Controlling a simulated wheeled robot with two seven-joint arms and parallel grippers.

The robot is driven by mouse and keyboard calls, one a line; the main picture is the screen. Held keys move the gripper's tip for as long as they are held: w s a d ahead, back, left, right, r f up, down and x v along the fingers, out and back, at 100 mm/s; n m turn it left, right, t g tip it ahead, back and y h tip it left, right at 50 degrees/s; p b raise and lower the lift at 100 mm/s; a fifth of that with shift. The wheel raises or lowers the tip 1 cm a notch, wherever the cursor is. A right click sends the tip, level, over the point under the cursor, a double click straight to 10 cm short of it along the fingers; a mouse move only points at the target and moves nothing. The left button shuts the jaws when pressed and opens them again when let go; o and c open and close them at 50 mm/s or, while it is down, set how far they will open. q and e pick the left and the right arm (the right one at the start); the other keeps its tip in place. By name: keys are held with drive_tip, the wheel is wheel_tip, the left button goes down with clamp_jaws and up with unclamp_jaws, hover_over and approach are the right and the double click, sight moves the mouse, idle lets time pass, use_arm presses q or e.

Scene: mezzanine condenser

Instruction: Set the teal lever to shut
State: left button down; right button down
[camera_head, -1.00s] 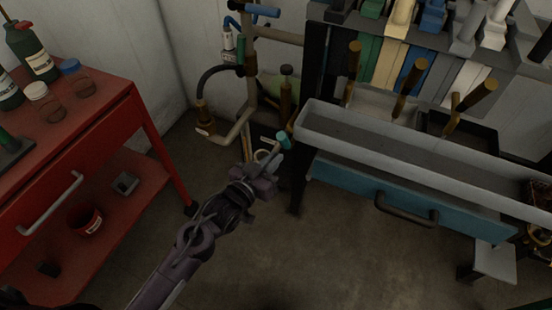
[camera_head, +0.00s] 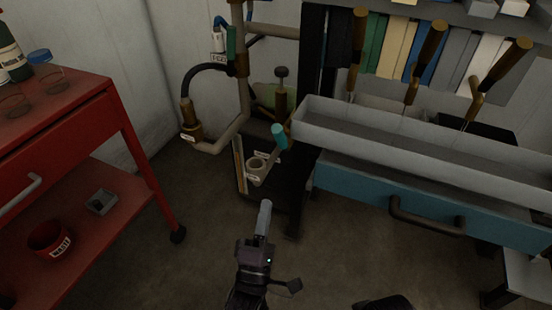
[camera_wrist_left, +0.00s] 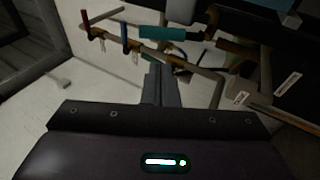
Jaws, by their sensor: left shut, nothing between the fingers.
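The teal lever (camera_head: 280,136) stands tilted on a pale round fitting (camera_head: 257,170) low beside the pipework in the head view. My left gripper (camera_head: 264,205) is in front of it and lower in the picture, shut and empty, with its fingers pointing up the picture. A gap shows between the fingertips and the lever. In the left wrist view the shut fingers (camera_wrist_left: 161,85) show at the middle, and a teal handle (camera_wrist_left: 162,33) lies beyond them. I cannot tell whether it is the same lever. My right gripper is not in view.
A red cart (camera_head: 130,140) stands at the left. A grey trough (camera_head: 420,135) above a teal drawer (camera_head: 365,194) stands at the right. A hose and pipes (camera_head: 243,90) rise behind the lever. Open floor (camera_head: 190,270) lies left of my gripper.

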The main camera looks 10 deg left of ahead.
sight(278, 141)
use_arm(q)
drive_tip(key=x, duration=1.3)
drive_tip(key=shift+w, duration=0.15)
drive_tip(key=shift+r, duration=0.1)
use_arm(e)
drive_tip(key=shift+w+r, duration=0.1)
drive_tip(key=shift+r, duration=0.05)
